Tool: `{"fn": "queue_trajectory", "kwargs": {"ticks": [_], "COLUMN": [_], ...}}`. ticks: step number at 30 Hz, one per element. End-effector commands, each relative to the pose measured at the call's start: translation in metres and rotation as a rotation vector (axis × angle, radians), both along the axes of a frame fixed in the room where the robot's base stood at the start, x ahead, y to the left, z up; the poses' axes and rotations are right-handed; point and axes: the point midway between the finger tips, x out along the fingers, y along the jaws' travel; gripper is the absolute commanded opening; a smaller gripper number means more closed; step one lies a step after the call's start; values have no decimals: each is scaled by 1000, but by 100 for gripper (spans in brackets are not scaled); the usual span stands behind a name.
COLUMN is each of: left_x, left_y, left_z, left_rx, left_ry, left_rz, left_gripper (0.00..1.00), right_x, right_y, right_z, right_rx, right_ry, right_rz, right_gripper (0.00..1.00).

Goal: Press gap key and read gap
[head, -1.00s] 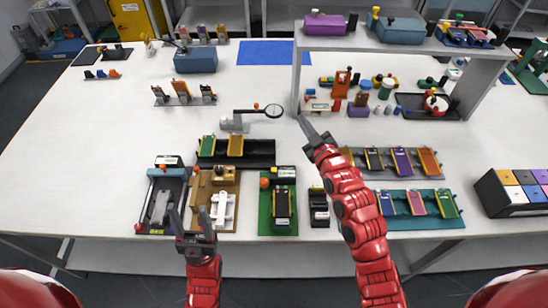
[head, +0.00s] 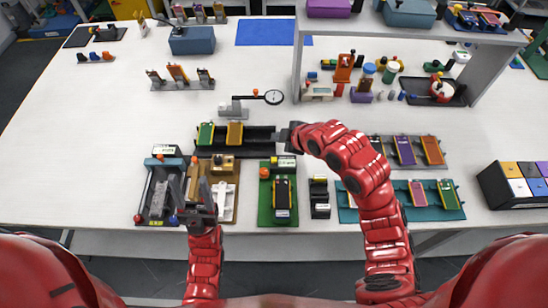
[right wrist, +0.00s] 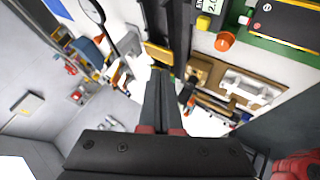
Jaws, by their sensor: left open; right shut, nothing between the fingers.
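A green station (head: 264,212) at the table's front holds a dark pouch cell (head: 283,195), with an orange knob (head: 264,172) and a small display box (head: 284,163) at its back. In the right wrist view the box's display (right wrist: 211,7) is cut by the top edge. A yellow key (right wrist: 203,22) sits below it; the digits are not fully readable. My right gripper (head: 284,136) is shut and empty, above and behind the display box, apart from it. Its shut fingers (right wrist: 162,85) show in the wrist view. My left gripper (head: 190,185) is open over the tan station (head: 229,212).
A dark rack (head: 262,140) with green and yellow cells lies behind the stations. A dial gauge (head: 273,97) stands further back. A grey station (head: 150,212) is at the left and a small black device (head: 320,197) at the right. A teal tray (head: 350,215) lies further right.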

Motion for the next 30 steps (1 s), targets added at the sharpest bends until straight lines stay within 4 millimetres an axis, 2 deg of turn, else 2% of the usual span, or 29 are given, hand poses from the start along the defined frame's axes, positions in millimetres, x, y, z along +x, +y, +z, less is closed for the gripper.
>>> {"fn": "queue_trajectory", "kwargs": {"ticks": [8,19,21,25,30], "left_x": [0,0,0,0,0], "left_y": [0,0,0,0,0], "left_z": [-7,-28,-41,-49,-50], "left_rx": [0,0,0,0,0], "left_ry": [0,0,0,0,0], "left_rz": [0,0,0,0,0], "left_gripper": [56,56,56,56,56], "right_x": [0,0,0,0,0], "right_y": [1,0,0,0,0], "right_z": [-14,-67,-78,-87,-88], "right_rx": [2,0,1,1,2], "right_ry": [-1,2,0,-1,-1], "right_rz": [0,-1,-2,-1,-1], "right_gripper": [0,0,0,0,0]}}
